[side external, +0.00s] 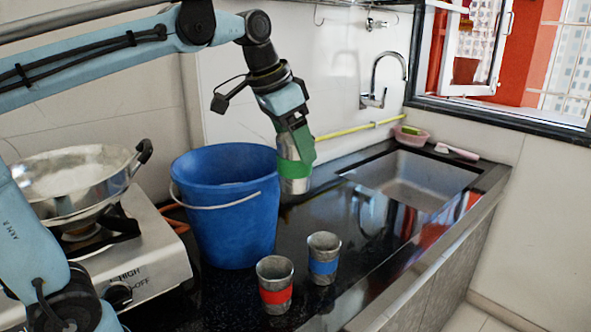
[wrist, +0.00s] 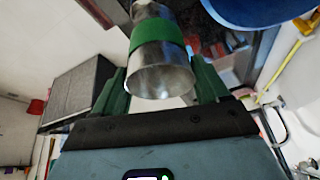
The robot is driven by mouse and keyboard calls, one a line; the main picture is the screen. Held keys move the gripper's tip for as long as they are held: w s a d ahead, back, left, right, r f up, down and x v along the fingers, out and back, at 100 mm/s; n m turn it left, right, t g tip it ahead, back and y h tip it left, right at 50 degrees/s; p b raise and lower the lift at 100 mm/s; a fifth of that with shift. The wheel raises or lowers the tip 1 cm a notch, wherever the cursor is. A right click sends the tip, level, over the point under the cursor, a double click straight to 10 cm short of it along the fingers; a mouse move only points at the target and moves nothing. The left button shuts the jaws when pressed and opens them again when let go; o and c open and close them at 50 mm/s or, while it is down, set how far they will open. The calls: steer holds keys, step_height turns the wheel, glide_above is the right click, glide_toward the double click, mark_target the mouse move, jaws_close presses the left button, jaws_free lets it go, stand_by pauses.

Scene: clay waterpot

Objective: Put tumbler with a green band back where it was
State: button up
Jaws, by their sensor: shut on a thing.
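The metal tumbler with a green band (side external: 294,185) is held in the air by my gripper (side external: 299,150), over the counter beside the blue bucket's right side. My gripper is shut on the tumbler, its green fingers on either side. In the wrist view the tumbler (wrist: 160,75) sits between the two fingers, and its open bottom-facing end or mouth fills the middle; I cannot tell which end it is. A tumbler with a red band (side external: 275,296) and a tumbler with a blue band (side external: 323,268) stand upright on the black counter below.
The blue bucket (side external: 222,220) stands left of the held tumbler. A stove (side external: 150,255) with a metal pan (side external: 75,175) is further left. A sink (side external: 412,180) with a tap (side external: 385,75) is at the right. The dark counter (side external: 345,210) between bucket and sink is clear.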

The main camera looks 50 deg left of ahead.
steer(key=shift+s+d+f, duration=0.1)
steer(key=shift+d+f, duration=0.1)
steer(key=shift+d, duration=0.2)
